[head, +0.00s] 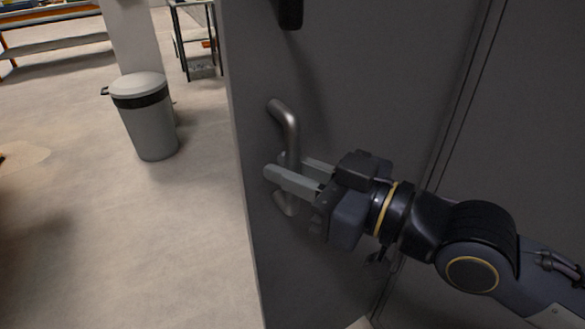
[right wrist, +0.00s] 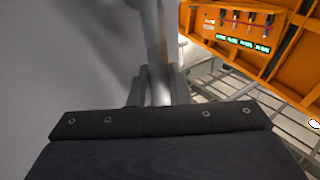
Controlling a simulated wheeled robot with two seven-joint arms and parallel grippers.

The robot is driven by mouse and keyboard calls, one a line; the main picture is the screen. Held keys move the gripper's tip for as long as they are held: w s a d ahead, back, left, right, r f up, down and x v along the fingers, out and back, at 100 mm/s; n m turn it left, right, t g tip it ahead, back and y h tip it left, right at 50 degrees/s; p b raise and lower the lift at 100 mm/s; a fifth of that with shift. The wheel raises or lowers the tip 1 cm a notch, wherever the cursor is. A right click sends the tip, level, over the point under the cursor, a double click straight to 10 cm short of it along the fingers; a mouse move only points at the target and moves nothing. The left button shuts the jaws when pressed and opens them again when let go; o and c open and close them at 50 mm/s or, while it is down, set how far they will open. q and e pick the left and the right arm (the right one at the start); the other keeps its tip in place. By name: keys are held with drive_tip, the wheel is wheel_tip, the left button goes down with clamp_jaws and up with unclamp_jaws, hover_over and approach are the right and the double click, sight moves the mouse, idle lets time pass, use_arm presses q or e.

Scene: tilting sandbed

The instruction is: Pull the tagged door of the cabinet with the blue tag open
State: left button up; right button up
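The dark grey cabinet door (head: 370,60) fills the middle and right of the head view. A bent metal bar handle (head: 287,117) stands upright near its left edge. My right gripper (head: 288,168) reaches in from the right, with a finger on each side of the handle's lower half. In the right wrist view the handle (right wrist: 158,40) runs down between the fingers (right wrist: 158,85), which sit close against it with no clear gap. The gripper looks shut on the handle. No blue tag shows in either view. My left gripper is not in view.
A dark fitting (head: 290,12) sticks out from the door above the handle. A grey bin (head: 147,125) with a black band stands on the floor at left. The floor (head: 190,240) left of the door is open. An orange rack (right wrist: 250,40) shows in the right wrist view.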

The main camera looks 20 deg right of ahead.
drive_tip(key=shift+o, duration=0.3)
drive_tip(key=v, duration=0.8)
drive_tip(key=shift+p, duration=0.3)
